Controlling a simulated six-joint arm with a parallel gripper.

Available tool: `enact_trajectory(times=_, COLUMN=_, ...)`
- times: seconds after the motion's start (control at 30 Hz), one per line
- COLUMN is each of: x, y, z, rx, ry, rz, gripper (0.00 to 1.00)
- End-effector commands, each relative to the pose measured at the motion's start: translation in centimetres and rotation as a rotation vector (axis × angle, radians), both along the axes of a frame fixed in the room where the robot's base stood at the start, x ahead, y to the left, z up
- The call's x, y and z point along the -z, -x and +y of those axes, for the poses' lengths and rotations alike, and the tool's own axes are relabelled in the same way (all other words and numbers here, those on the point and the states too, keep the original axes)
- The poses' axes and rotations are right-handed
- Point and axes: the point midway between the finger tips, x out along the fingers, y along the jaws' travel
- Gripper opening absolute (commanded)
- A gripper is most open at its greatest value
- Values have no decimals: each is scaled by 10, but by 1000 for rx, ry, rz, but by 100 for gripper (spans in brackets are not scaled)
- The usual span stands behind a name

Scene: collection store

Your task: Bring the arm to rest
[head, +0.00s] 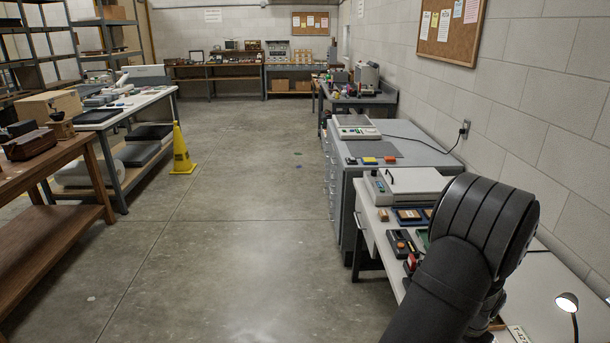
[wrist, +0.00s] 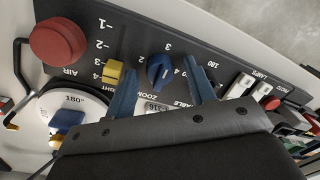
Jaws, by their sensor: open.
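My arm (head: 465,250) rises at the lower right of the head view, over the near bench; its gripper end is hidden there. In the wrist view my gripper (wrist: 158,68) is open, with its two blue fingers spread. A blue knob (wrist: 160,70) on a dark control panel (wrist: 140,40) shows between the fingers, with gaps visible on both sides. Whether the fingertips are level with the knob or above it, I cannot tell. A yellow knob (wrist: 112,73) is close beside the left finger. A large red knob (wrist: 58,42) is farther left.
White switches (wrist: 241,85) and a red button (wrist: 271,103) lie right of the fingers. A white dial (wrist: 77,108) is at lower left. In the head view a lamp (head: 567,302) stands right of my arm. Open floor (head: 240,220) lies left of the benches; a yellow cone (head: 180,150) stands there.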

Motion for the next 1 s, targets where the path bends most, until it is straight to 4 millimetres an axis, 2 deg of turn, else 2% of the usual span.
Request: enact_trajectory(times=1.0, x=0, y=-1, z=0, rx=-840, ry=0, rz=1, gripper=50)
